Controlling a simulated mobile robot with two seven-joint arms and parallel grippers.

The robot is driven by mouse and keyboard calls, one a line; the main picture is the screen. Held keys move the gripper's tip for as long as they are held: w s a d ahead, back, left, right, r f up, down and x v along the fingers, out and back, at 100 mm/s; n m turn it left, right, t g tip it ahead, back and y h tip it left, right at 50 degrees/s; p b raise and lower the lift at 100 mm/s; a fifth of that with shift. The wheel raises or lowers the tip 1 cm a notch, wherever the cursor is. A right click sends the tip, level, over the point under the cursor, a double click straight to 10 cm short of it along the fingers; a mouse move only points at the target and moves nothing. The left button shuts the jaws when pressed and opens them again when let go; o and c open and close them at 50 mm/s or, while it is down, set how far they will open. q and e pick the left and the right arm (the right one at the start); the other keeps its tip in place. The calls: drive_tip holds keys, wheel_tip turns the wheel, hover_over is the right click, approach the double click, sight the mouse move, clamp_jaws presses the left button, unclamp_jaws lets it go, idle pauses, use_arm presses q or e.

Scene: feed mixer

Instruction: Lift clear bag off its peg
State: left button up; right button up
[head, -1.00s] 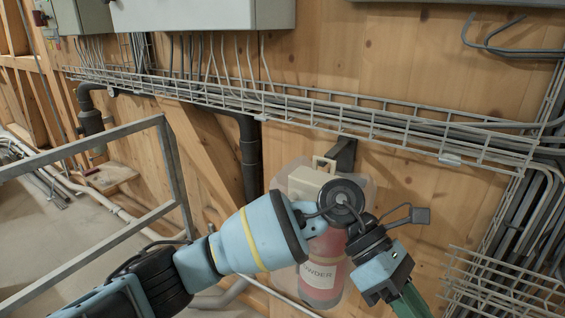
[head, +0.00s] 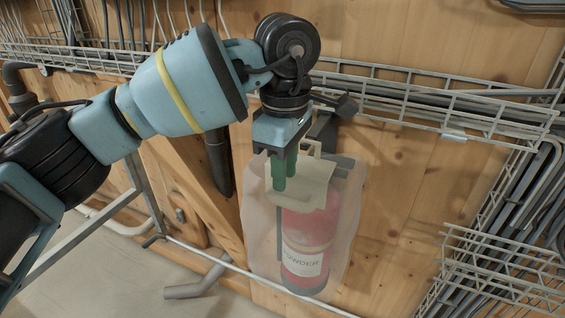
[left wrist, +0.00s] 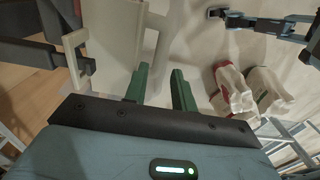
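The clear bag (head: 343,225) hangs by a beige loop handle (head: 317,148) at a dark peg (head: 327,128) on the wooden wall. Its stiff beige header (head: 312,187) is at the top. A red cylinder (head: 318,222) labelled "POWDER" shows through the bag. My left gripper (head: 285,172) points down at the header's left part. In the left wrist view, its green fingers (left wrist: 160,86) are apart, with the header (left wrist: 112,45) beside the left finger. Whether they touch is unclear. A blue and black arm part, likely my right arm, shows at upper right there; its fingers cannot be made out.
A wire cable tray (head: 420,105) runs along the wall just behind and above the bag. More cable racks (head: 500,262) stand at right. A metal rail (head: 110,212) is at lower left. White sacks (left wrist: 235,92) lie below in the left wrist view.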

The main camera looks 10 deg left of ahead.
sight(284, 197)
use_arm(q)
drive_tip(key=shift+f, duration=3.7)
clamp_jaws()
